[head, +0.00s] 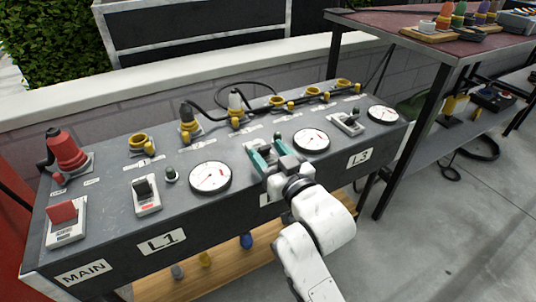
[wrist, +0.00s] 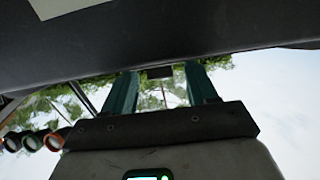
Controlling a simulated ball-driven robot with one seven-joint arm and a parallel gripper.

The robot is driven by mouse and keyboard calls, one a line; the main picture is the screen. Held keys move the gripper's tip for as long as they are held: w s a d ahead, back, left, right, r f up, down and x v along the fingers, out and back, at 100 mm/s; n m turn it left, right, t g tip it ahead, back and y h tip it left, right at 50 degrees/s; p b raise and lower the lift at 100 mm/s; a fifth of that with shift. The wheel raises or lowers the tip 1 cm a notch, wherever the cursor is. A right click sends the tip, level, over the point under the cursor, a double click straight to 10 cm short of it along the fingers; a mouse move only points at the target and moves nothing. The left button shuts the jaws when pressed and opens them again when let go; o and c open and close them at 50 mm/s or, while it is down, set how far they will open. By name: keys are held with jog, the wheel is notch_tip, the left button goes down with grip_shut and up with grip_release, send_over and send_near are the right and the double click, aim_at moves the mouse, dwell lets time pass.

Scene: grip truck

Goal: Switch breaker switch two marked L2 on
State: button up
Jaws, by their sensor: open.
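My gripper (head: 263,157) is over the breaker panel (head: 110,215), between the L1 and L3 sections, where the second breaker switch sits. Its teal fingers are open, one on each side of that spot. The second switch is mostly hidden by the gripper, and its front label is covered by my wrist. In the wrist view, my gripper (wrist: 162,75) has its two fingers apart, with a small dark block (wrist: 159,72) between their tips, likely the switch lever. Whether the fingers touch it, and the switch's position, I cannot tell.
The L1 switch (head: 146,195) and gauge (head: 210,177) are to the left, with the red MAIN switch (head: 65,220) farther left. The L3 switch (head: 347,123) and a gauge (head: 311,139) are to the right. Cable plugs (head: 188,120) stand behind. A table (head: 375,28) is at right.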

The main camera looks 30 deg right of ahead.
jog(key=shift+w, duration=0.4)
jog(key=shift+r, duration=0.1)
jog(key=c, duration=1.1)
